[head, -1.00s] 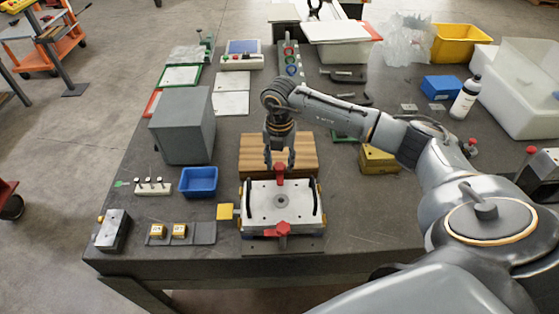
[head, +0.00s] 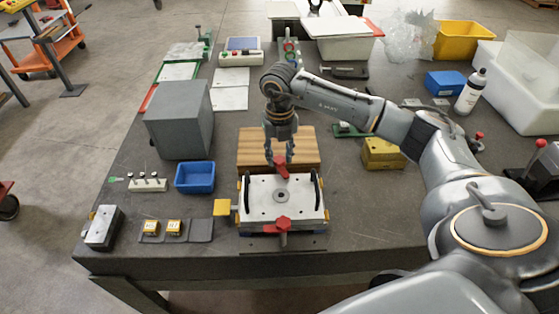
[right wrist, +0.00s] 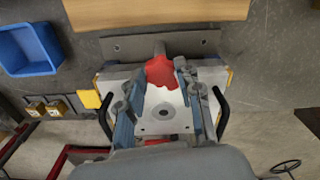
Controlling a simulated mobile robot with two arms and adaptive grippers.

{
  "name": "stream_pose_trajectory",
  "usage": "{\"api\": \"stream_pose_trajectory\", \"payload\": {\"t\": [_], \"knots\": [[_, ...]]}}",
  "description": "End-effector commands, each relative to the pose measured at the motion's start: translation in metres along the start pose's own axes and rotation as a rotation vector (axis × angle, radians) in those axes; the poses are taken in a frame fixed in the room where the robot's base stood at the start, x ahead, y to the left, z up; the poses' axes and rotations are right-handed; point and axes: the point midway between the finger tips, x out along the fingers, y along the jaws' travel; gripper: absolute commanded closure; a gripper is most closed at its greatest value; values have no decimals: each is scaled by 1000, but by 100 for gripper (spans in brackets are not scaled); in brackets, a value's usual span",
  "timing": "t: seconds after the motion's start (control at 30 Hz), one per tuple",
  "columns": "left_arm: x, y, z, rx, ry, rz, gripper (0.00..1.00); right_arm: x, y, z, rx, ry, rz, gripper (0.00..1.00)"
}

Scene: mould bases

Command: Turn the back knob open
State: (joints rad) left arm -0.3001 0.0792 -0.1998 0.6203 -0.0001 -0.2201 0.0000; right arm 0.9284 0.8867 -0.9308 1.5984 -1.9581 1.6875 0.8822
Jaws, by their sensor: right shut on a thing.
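The mould base (head: 257,207) is a pale metal plate with a round centre hole and black side handles. It lies near the table's front edge, and its plate (right wrist: 152,121) also shows in the right wrist view. The red back knob (head: 281,163) is at its far side, and it shows in the right wrist view (right wrist: 160,72). My right gripper (head: 281,158) points down from above and is shut on the back knob; its fingers (right wrist: 160,85) flank the knob. A red front knob (head: 283,223) is at the near side. My left gripper is out of view.
A wooden block (head: 255,150) lies just behind the mould base. A blue bin (head: 195,178), a yellow block (head: 222,207) and a grey box (head: 179,118) are to the left. A yellow box (head: 382,154) is to the right. Bare table lies right of the base.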

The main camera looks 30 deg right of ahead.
Motion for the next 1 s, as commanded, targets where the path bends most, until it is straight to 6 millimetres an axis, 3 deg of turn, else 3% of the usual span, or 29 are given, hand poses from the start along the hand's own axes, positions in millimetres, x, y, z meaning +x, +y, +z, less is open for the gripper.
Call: {"api": "stream_pose_trajectory", "payload": {"t": [0.03, 0.4, 1.0], "knots": [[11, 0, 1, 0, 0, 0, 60, 5, 0, 1, -45, -3, 0, 97], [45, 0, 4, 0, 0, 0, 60, 4, 0, 1, -397, -3, 0, 97], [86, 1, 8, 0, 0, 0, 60, 2, 0, 1, -930, -4, -1, 97]]}}
